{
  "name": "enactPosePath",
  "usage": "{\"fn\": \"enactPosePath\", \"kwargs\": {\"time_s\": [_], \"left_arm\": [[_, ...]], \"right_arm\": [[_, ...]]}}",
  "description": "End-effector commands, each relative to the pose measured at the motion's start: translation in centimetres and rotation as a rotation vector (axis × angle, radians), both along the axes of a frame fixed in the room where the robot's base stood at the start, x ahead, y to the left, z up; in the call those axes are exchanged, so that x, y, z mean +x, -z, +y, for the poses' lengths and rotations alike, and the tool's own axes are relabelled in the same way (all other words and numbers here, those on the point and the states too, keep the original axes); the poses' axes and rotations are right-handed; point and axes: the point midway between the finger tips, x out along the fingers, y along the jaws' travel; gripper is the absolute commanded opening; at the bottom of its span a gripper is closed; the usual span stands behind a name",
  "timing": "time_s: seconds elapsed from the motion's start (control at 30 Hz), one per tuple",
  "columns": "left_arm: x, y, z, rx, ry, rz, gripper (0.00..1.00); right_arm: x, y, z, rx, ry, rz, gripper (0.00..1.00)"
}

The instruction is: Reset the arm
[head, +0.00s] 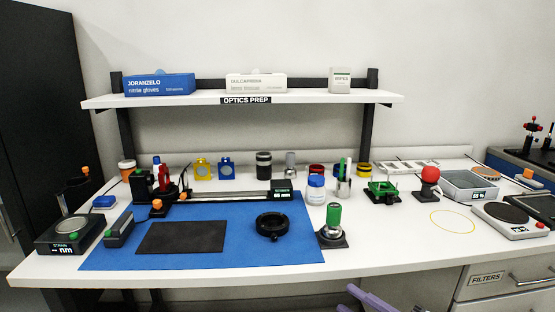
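Part of my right gripper (378,300) shows as purple pieces at the bottom edge of the head view, right of centre. It is in front of the bench's front edge and below the white top, apart from everything on the bench. Most of it is cut off by the frame, so I cannot tell whether it is open or shut, and no held object shows. My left gripper and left arm are not in view.
The white bench (385,255) holds a blue mat (105,257) with a black pad (182,237) and black ring (271,226). A green-topped device (333,225) and red-knobbed device (429,180) stand right. A shelf (190,100) spans the back. Drawers (500,285) are lower right.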

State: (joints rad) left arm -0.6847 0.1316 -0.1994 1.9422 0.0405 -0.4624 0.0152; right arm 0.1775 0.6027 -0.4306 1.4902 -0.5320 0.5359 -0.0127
Motion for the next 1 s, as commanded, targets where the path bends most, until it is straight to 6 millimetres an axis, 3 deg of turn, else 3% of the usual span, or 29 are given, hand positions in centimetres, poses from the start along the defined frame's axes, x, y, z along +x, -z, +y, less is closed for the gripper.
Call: {"fn": "enactPosePath", "kwargs": {"time_s": [0.03, 0.17, 0.3, 0.43, 0.53, 0.67, 1.0], "left_arm": [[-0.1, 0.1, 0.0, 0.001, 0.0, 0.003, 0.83], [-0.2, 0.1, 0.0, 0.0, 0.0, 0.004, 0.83], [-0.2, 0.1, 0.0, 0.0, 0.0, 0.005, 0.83], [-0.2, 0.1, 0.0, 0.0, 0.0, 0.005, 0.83], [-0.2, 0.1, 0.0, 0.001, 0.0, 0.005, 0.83], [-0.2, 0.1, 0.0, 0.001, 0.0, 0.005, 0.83], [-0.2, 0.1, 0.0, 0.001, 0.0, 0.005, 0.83]], "right_arm": [[-1.5, 2.4, 0.7, 0.104, 0.08, 0.109, 0.32], [-5.3, 8.6, 0.4, 0.321, 0.311, 0.409, 0.32], [-12.3, 16.0, -0.2, 0.506, 0.555, 0.772, 0.32], [-19.1, 20.7, -0.2, 0.607, 0.717, 1.044, 0.32], [-23.0, 22.8, 0.0, 0.653, 0.798, 1.188, 0.32], [-25.9, 23.9, 0.3, 0.678, 0.85, 1.288, 0.32], [-26.4, 24.1, 0.3, 0.683, 0.858, 1.305, 0.32]]}}
